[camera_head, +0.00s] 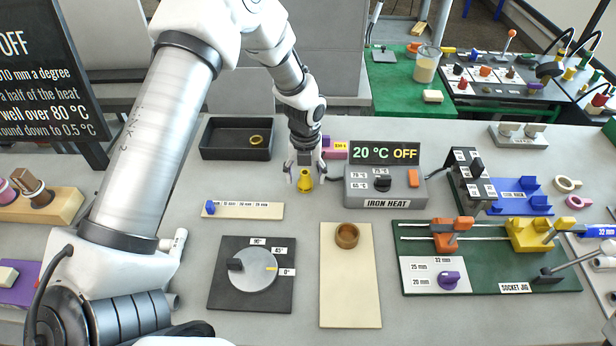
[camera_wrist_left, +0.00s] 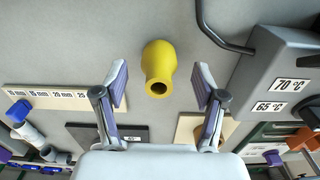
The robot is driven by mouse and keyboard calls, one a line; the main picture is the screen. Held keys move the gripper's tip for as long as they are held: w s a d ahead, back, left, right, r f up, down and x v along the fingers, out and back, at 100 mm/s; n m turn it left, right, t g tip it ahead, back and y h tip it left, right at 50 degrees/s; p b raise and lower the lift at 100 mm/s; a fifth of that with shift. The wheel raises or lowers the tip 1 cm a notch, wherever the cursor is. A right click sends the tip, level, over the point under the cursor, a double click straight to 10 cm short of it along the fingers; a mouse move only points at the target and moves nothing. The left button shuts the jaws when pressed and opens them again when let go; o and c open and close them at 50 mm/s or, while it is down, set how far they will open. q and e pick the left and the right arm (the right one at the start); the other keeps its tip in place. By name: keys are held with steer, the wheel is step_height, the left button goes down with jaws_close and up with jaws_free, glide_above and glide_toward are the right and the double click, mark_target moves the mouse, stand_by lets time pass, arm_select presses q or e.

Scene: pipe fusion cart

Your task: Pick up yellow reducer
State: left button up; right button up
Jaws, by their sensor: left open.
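The yellow reducer (camera_head: 305,182) stands on the grey table, left of the iron heat box. In the left wrist view the yellow reducer (camera_wrist_left: 159,68) lies ahead between the fingers, with its round opening toward the camera. My left gripper (camera_head: 304,178) is above and around it, pointing down. In the wrist view the left gripper (camera_wrist_left: 160,88) is open, with a clear gap on both sides of the reducer. No contact with it shows. My right gripper does not show in either view.
The iron heat box (camera_head: 385,187) stands close on the right, with a cable near the gripper. A black tray (camera_head: 206,152) is behind left, and a purple block (camera_head: 335,149) is behind. A ruler strip (camera_head: 243,210), a dial plate (camera_head: 226,299) and a beige board (camera_head: 349,290) lie in front.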

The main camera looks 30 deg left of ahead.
arm_select(q)
step_height(320, 180, down, 2)
steer(key=shift+w+f, duration=0.1)
steer(key=shift+w, duration=0.05)
steer(key=shift+a, duration=0.1)
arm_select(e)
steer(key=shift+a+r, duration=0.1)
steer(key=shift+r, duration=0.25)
arm_select(q)
steer(key=c, duration=1.1)
steer(key=shift+o, duration=0.2)
steer(key=shift+r, duration=0.2)
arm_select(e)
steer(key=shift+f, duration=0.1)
